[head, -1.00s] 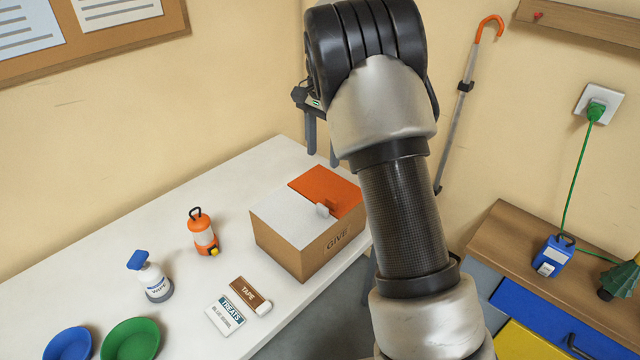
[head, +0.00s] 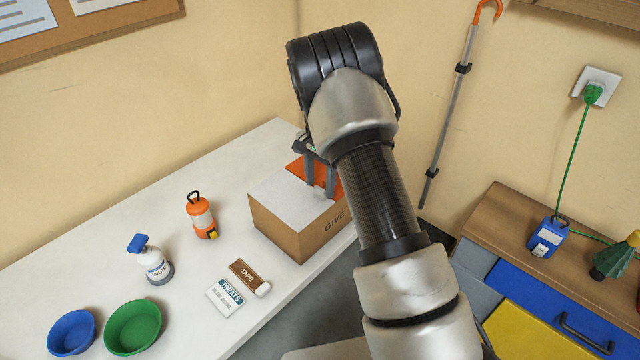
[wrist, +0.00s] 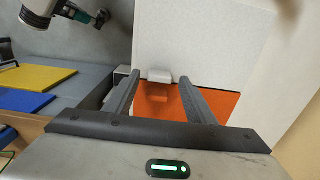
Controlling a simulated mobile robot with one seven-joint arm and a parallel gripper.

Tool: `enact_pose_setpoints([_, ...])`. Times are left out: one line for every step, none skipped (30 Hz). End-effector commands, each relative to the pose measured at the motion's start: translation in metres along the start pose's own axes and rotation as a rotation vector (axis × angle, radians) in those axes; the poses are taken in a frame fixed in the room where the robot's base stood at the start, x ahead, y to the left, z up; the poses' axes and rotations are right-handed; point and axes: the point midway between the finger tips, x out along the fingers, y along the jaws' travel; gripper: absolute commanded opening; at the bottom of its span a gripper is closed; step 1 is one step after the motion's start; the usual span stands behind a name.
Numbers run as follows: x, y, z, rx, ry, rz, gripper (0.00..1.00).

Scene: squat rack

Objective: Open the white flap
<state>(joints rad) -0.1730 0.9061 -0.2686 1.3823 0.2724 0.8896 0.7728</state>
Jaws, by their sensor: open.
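A cardboard box (head: 279,229) marked GIVE stands on the white table. Its top has a closed white flap (head: 284,194) on the near left and an orange flap (head: 296,168) at the back right. A small light tab (head: 322,194) sits on the white flap's edge where the two flaps meet. In the wrist view the tab (wrist: 159,76) lies just beyond and between my fingertips, with the white flap (wrist: 200,40) beyond it. My gripper (wrist: 157,82) is open over the orange flap (wrist: 150,104). I cannot tell whether a finger touches the tab.
On the white table (head: 150,210) stand an orange lantern (head: 201,216), a spray bottle (head: 152,262), a blue bowl (head: 72,332), a green bowl (head: 133,327) and small TAPE and TREATS boxes. A wooden-topped cabinet (head: 520,225) stands at right.

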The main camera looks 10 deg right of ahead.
Motion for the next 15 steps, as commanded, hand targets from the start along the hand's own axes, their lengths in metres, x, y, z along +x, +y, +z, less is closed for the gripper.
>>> enact_pose_setpoints([0.0043, 0.0004, 0.0002, 0.000, -0.001, 0.001, 0.50])
enact_pose_setpoints([0.0059, 0.0003, 0.0001, 0.000, 0.000, 0.001, 0.50])
enact_pose_setpoints([0.0075, 0.0002, 0.0000, 0.000, 0.000, 0.000, 0.50])
enact_pose_setpoints([0.0083, 0.0001, -0.0001, 0.000, 0.000, 0.000, 0.50])
enact_pose_setpoints([0.0088, 0.0001, -0.0001, 0.000, 0.000, 0.000, 0.50])
enact_pose_setpoints([0.0093, 0.0000, -0.0001, 0.000, 0.001, -0.001, 0.50])
enact_pose_setpoints([0.0094, 0.0000, -0.0001, 0.000, 0.000, -0.001, 0.50])
enact_pose_setpoints([0.0094, 0.0000, -0.0001, 0.000, 0.001, -0.001, 0.50])
enact_pose_setpoints([0.0094, 0.0000, -0.0001, 0.000, 0.000, -0.001, 0.50])
enact_pose_setpoints([0.0094, 0.0000, -0.0001, 0.000, 0.000, -0.001, 0.50])
enact_pose_setpoints([0.0093, 0.0001, -0.0001, 0.000, 0.000, -0.001, 0.50])
enact_pose_setpoints([0.0093, 0.0001, -0.0001, 0.000, 0.000, 0.000, 0.50])
enact_pose_setpoints([0.0093, 0.0001, -0.0001, 0.000, 0.000, 0.000, 0.45])
enact_pose_setpoints([0.0092, 0.0001, -0.0001, 0.000, 0.000, 0.000, 0.40])
enact_pose_setpoints([0.0092, 0.0001, -0.0001, 0.000, 0.000, 0.000, 0.33])
